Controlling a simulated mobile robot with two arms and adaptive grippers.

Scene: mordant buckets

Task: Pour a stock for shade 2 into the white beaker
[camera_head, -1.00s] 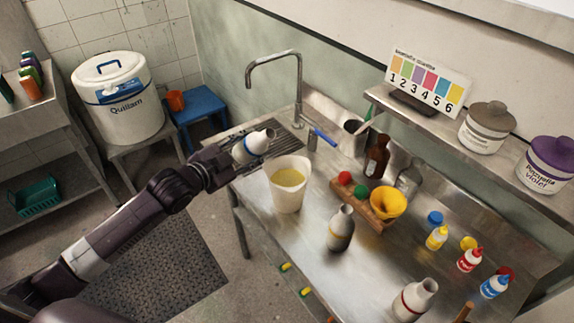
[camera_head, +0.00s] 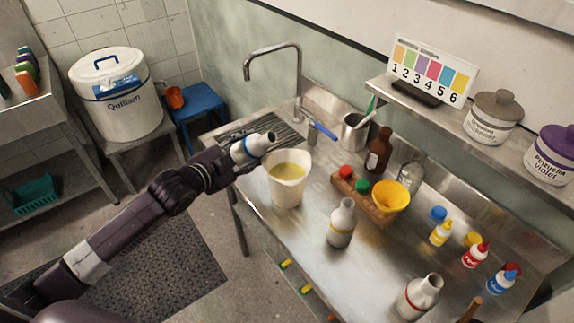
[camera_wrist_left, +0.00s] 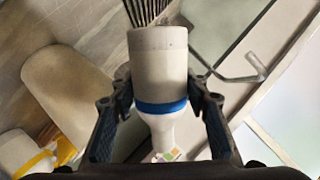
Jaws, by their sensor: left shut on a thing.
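My left gripper (camera_head: 238,152) is shut on a white bottle with a blue band (camera_head: 252,149). The bottle is tilted, its mouth pointing right, above and behind the white beaker's left rim. I see no stream from it. In the left wrist view the blue-banded bottle (camera_wrist_left: 160,75) lies between both fingers. The white beaker (camera_head: 288,190) stands upright on the steel bench and holds yellow liquid. A yellow-banded bottle (camera_head: 341,223) and a red-banded bottle (camera_head: 417,297) stand upright on the bench. The shade chart (camera_head: 431,70), numbered 1 to 6, leans on the shelf. My right gripper is out of view.
A wooden rack (camera_head: 362,196) with red and green caps and a yellow funnel (camera_head: 390,197) stands right of the beaker. A brown bottle (camera_head: 378,150), steel pot (camera_head: 355,133) and tap (camera_head: 297,85) are behind. Small dropper bottles (camera_head: 474,254) stand at right.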

